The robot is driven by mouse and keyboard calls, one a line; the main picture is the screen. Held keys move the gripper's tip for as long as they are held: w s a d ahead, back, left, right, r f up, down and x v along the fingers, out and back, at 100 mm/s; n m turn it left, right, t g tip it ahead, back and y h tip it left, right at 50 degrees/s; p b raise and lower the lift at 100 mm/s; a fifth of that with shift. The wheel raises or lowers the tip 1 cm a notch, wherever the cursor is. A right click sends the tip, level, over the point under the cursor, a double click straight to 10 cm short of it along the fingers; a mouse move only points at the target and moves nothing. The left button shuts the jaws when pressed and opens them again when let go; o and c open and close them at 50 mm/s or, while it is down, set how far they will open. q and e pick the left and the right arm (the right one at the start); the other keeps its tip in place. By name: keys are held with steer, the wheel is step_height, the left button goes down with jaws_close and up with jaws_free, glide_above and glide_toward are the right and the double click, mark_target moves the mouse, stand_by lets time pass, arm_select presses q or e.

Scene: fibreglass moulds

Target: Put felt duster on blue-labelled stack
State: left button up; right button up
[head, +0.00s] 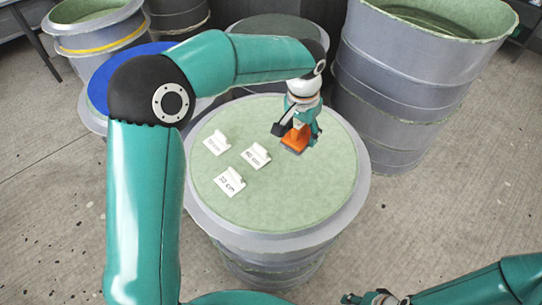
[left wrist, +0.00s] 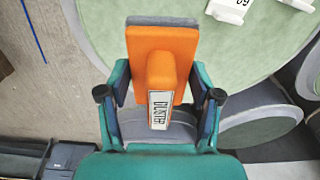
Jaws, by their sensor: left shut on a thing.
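The felt duster (head: 295,140) is an orange block with a handle and a grey felt face; in the left wrist view (left wrist: 150,55) its label shows by the handle. My left gripper (head: 298,128) is shut on it, fingers either side of the handle. The duster is over the right part of a green-topped round mould stack (head: 290,205); I cannot tell whether it touches the top. A stack with a blue top (head: 98,92) stands behind my left arm, partly hidden. No blue label can be made out. My right gripper (head: 372,298) shows only partly at the bottom edge.
A tall grey mould stack (head: 400,80) is at the right, and a yellow-banded one (head: 100,38) at the back left. The green top's front is clear.

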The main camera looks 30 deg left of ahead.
arm_select(q)
steer(key=shift+w+d+r+m+b, duration=0.8)
steer(key=shift+w+d+r+b, duration=0.15)
steer(key=shift+r+b, duration=0.1)
steer(key=shift+f, duration=0.2)
glide_above(304, 174)
steer(key=f, duration=1.4)
steer(key=shift+s+a+f, duration=0.1)
steer(key=shift+s, duration=0.1)
steer(key=shift+f, duration=2.35)
arm_select(e)
step_height(304, 174, down, 3)
steer(key=shift+f, duration=0.2)
arm_select(q)
steer(key=shift+f, duration=0.2)
steer(key=o, duration=1.2)
steer(key=shift+r, duration=0.1)
arm_select(e)
steer(key=shift+f, duration=0.1)
